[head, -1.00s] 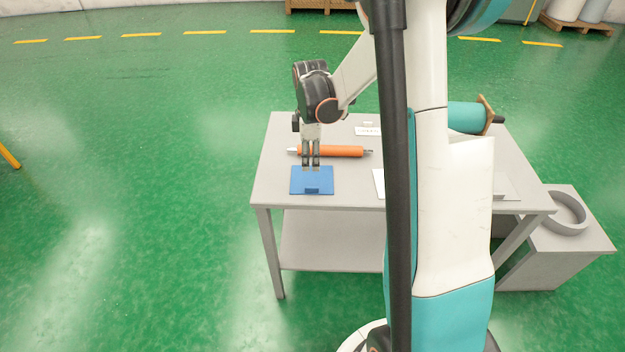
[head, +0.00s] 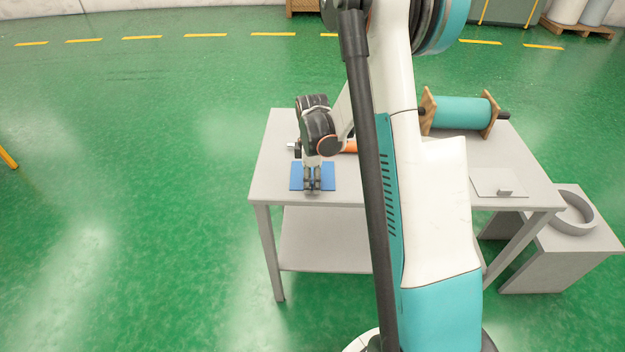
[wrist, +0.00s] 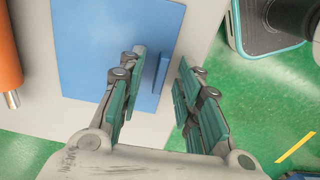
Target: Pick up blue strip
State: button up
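A flat blue sheet (head: 298,178) lies on the front left of the grey table, with a small raised blue tab near its front edge. The tab (wrist: 161,73) shows upright in the wrist view, near the edge of the sheet (wrist: 112,35). My gripper (head: 312,187) is over the front part of the sheet and hides the tab in the head view. In the wrist view its two fingers (wrist: 164,62) are apart, one on each side of the tab. I cannot tell whether they touch it or how high they are above the sheet.
An orange roller (wrist: 8,50) lies behind the sheet, partly hidden by my arm in the head view. A teal roll (head: 460,112) on wooden ends stands at the table's back right. A light plate (head: 497,183) with a small handle lies front right.

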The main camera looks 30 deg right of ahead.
jog(key=shift+r, duration=0.1)
jog(key=shift+c, duration=0.3)
grip_shut()
jog(key=shift+r, duration=0.1)
